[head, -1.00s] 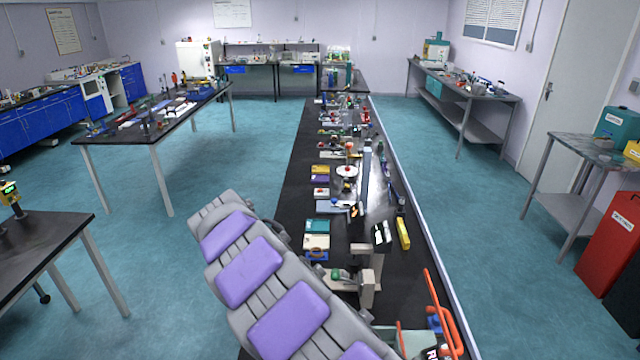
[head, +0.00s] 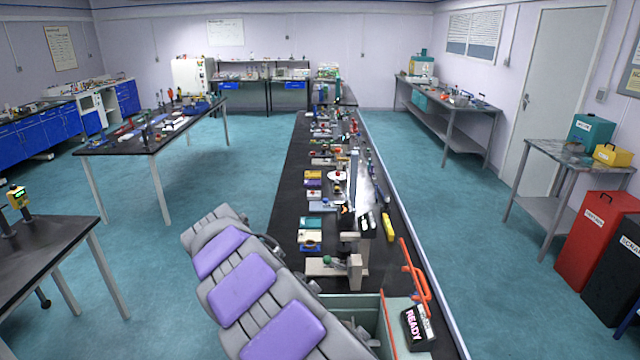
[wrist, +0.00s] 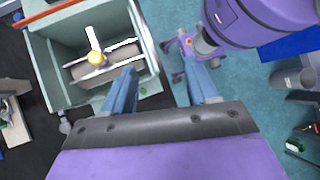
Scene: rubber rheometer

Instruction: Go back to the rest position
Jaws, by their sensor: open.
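My gripper (wrist: 160,82) shows in the wrist view with its two blue fingers spread apart and nothing between them. The left finger overlaps the edge of an open pale green box, the rheometer housing (wrist: 38,62). The right finger is over teal floor. In the head view the green machine (head: 385,325) is at the bottom, with a tilted READY display (head: 416,327) and an orange handle (head: 416,270). My grey and purple arm is left of it; the gripper is hidden there.
A long black bench (head: 285,215) crowded with small tools runs away from me. Tables stand at left (head: 150,145) and lower left (head: 50,255). At right are a grey table (head: 570,155), a red bin (head: 595,232) and a black bin (head: 618,270). Teal floor is open on both sides.

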